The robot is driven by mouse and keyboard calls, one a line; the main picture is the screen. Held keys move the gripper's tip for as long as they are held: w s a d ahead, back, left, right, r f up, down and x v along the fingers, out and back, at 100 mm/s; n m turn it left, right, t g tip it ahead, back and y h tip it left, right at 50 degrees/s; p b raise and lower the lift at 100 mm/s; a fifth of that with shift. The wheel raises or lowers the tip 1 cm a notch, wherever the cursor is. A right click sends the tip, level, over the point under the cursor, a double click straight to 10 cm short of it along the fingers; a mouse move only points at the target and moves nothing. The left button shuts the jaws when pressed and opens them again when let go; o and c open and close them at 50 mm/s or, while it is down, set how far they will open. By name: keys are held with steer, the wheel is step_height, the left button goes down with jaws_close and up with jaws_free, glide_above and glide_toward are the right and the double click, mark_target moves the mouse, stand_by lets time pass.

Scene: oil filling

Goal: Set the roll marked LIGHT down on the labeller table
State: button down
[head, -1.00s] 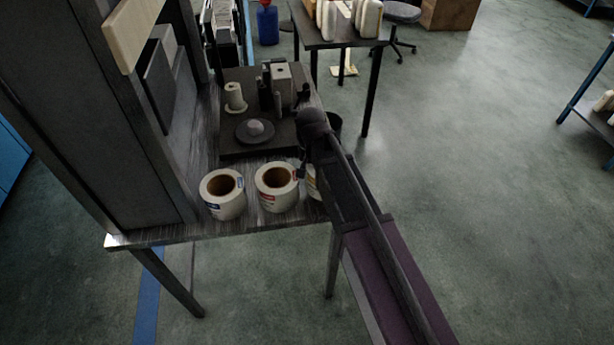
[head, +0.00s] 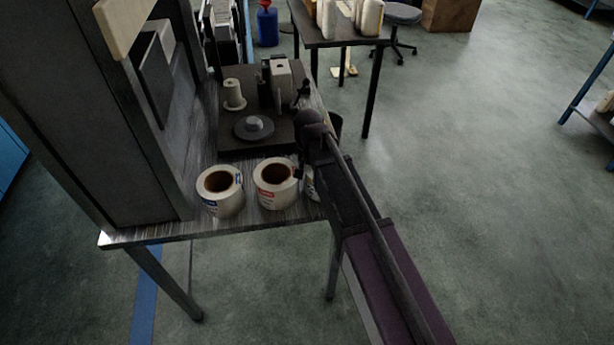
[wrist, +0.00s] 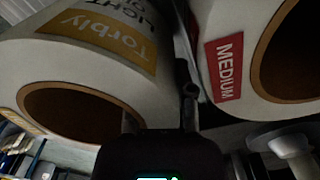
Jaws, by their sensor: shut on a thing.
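The roll marked LIGHT (wrist: 62,68), white with a yellow label, fills the left of the wrist view. My gripper (wrist: 159,104) is shut on its wall, one finger at the brown core opening and the other outside. In the head view only a sliver of this roll (head: 310,184) shows beside my arm, at the right end of the labeller table (head: 180,229). I cannot tell whether it touches the table top. The MEDIUM roll (wrist: 226,68), with a red label, is close beside my outer finger; it stands on the table in the head view (head: 268,199).
A blue-labelled roll (head: 228,205) stands left of the MEDIUM roll. Behind them is a dark plate with a round disc (head: 243,133) and a small spool (head: 233,95). A tall dark cabinet (head: 105,110) bounds the left. The table's front edge lies close before the rolls.

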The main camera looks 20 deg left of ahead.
steer(key=shift+f, duration=0.1)
stand_by(0.3)
steer(key=shift+c, duration=2.3)
jaws_free()
steer(key=shift+r, duration=0.2)
step_height(320, 180, up, 12)
steer(key=p, duration=1.2)
steer(key=shift+f, duration=0.15)
